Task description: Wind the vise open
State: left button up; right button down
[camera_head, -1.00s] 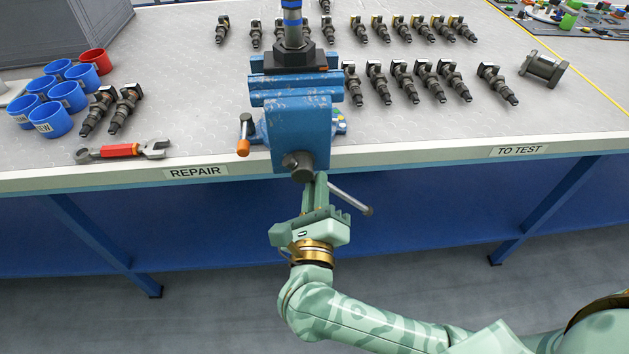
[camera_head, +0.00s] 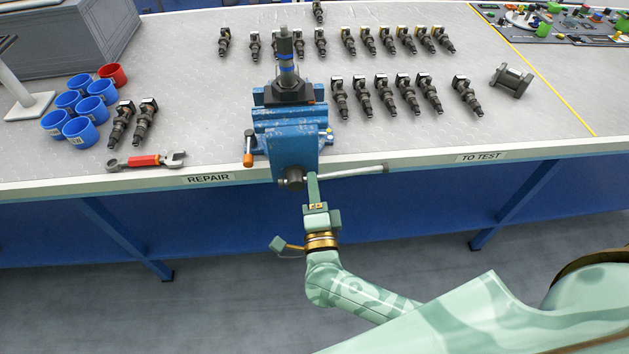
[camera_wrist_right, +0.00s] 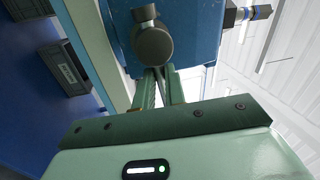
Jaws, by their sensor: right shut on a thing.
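The blue vise (camera_head: 292,148) is fixed at the bench's front edge. A dark injector (camera_head: 287,62) with blue bands stands upright in its jaws. The vise's screw end (camera_head: 293,178) faces the front, and the bar handle (camera_head: 350,173) sticks out to the right, nearly level. My right gripper (camera_head: 313,183) is shut on the handle close to the screw end. In the right wrist view the gripper fingers (camera_wrist_right: 160,88) reach up to the round screw end (camera_wrist_right: 153,44), and the gripped part of the bar is mostly hidden. My left gripper is not in view.
Several blue cups (camera_head: 82,131), a red cup (camera_head: 112,74) and a red-handled wrench (camera_head: 146,161) lie left of the vise. The space in front of the bench is free.

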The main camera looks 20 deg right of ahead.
jog(key=shift+w+d+r+n+y+p, duration=0.15)
jog(key=shift+r+n+p, duration=0.15)
jog(key=shift+n+p, duration=0.4)
jog(key=shift+s+a+r+n+y+p, duration=0.15)
jog(key=shift+r+n+p, duration=0.15)
jog(key=shift+n+p, duration=0.35)
jog(key=shift+w+d+n, duration=0.1)
jog(key=shift+w+n, duration=0.05)
jog(key=shift+n, duration=0.1)
jog(key=c, duration=1.5)
grip_release()
jog(key=shift+o, duration=0.2)
jog(key=shift+w+f, duration=0.15)
jog(key=b+v, duration=0.1)
jog(key=v, duration=1.5)
